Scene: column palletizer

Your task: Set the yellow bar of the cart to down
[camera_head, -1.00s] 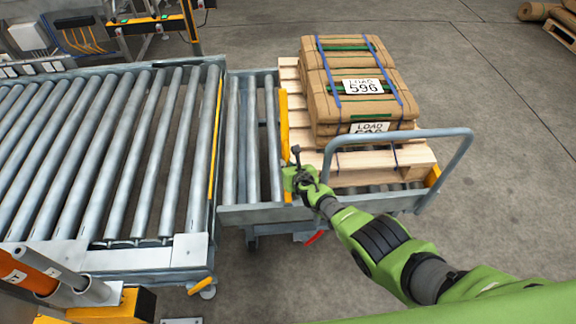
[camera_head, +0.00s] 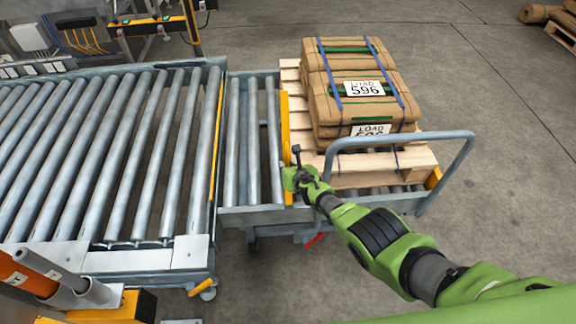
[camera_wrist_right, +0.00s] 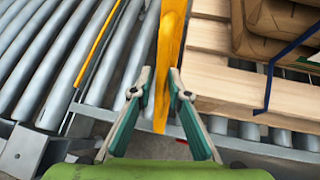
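The cart (camera_head: 352,203) stands at the end of the roller conveyor. Its yellow bar (camera_head: 285,125) runs along the cart's left side, between bare rollers and the loaded pallet, and stands above the rollers. My right gripper (camera_head: 294,160) is at the bar's near end. In the wrist view the yellow bar (camera_wrist_right: 170,50) passes between the fingertips of the right gripper (camera_wrist_right: 160,78). The fingers are apart, with a narrow gap showing on the left of the bar; contact on the right is unclear. My left gripper is not in view.
A wooden pallet (camera_head: 375,171) with brown sacks (camera_head: 355,95) sits on the cart. A grey push handle (camera_head: 400,138) rises at its front. The roller conveyor (camera_head: 110,150) adjoins on the left.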

